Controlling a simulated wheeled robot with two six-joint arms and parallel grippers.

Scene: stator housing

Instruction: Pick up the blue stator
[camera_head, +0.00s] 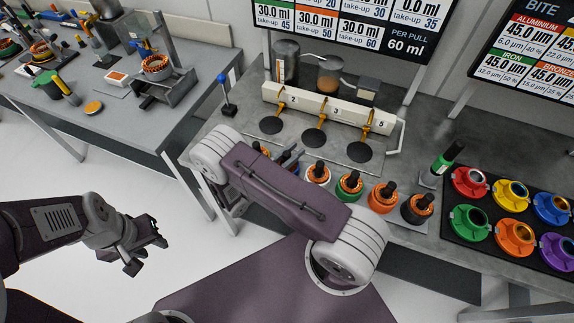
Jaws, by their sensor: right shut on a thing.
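My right gripper (290,157) is mostly hidden by that forearm, with only dark finger parts showing. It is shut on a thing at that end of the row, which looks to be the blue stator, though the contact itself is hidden. My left gripper (146,246) is open and empty over the floor at the left, away from the bench.
Right of my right gripper stand a pale-based stator (318,172), a green one (349,185), an orange one (382,197) and a black one (418,207). A dispenser (325,108) stands behind. Coloured fixtures (515,237) fill a black tray at right. A side table (120,130) is at left.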

